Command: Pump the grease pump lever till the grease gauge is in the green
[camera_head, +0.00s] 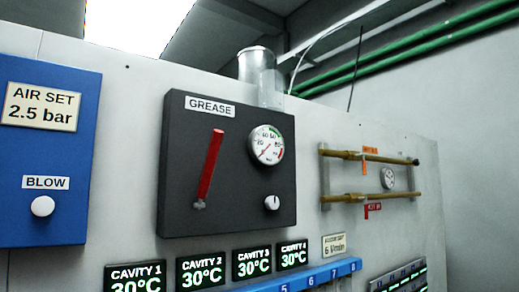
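The red grease pump lever (210,165) stands nearly upright on the dark grease panel (240,190), with its top leaning a little right and its pivot at the lower left. The round white grease gauge (266,145) is at the panel's upper right. It has a green band at its upper right and a red band at its right. Its thin needle seems to point to the lower left, outside the green, but it is small. Neither of my grippers is in view, and nothing touches the lever.
A white knob (272,203) sits below the gauge. To the left is a blue air set panel (50,150) with a white blow button (43,206). Below are cavity displays (201,271) and a blue numbered strip (318,277). Brass pipes (372,197) are at right. The space before the panel looks clear.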

